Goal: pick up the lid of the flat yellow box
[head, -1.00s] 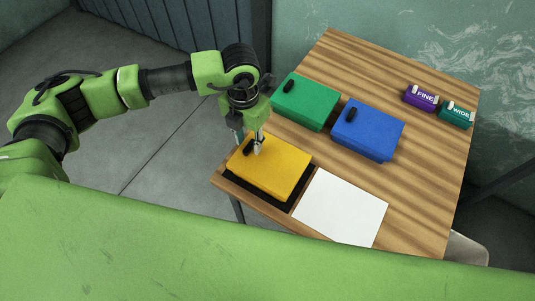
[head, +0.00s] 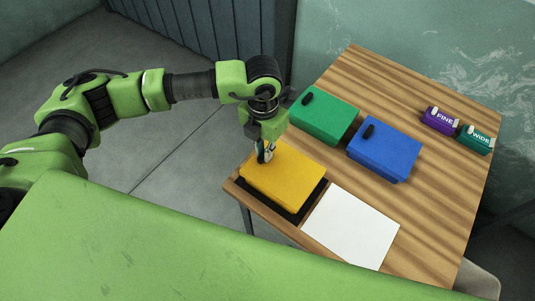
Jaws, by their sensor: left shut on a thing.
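The flat yellow box (head: 288,176) sits on a black mat (head: 312,206) at the near left corner of the table, with its lid on. My left gripper (head: 265,155) points down at the far left part of the lid. It is shut on the lid's dark handle, which the fingers mostly hide. I cannot see a clear gap between the lid and the box. My right gripper is not in view.
A green box (head: 325,114) and a blue box (head: 385,150), each with a black handle, stand behind the yellow one. A white sheet (head: 350,226) lies to its right. A purple "FINE" block (head: 440,120) and a teal "WIDE" block (head: 475,138) stand at the far right. The table's right middle is clear.

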